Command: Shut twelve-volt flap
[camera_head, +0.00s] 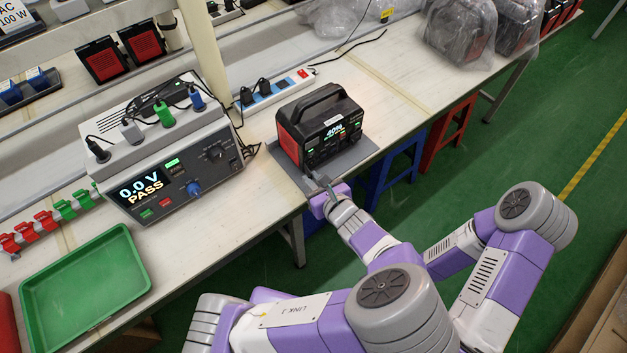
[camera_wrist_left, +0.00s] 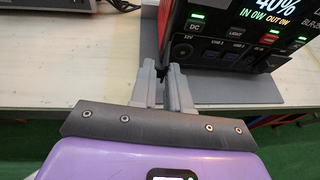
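The black and red power station (camera_head: 318,125) stands upright on a grey mat, its lit display reading 40%. In the left wrist view, its front panel (camera_wrist_left: 240,45) shows a DC button, a LIGHT button and USB ports. A round dark fitting (camera_wrist_left: 183,51) sits under the 12V label at the panel's lower left. I cannot tell its flap apart or how far it stands open. Contact cannot be told. My right gripper is out of view.
A tester (camera_head: 175,165) reading 0.0 V PASS stands left of the power station. A green tray (camera_head: 85,285) lies at the bench's front left. A power strip (camera_head: 277,92) lies behind. Blue and red stools (camera_head: 452,130) stand beyond the bench edge. The grey mat (camera_head: 350,158) reaches the front edge.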

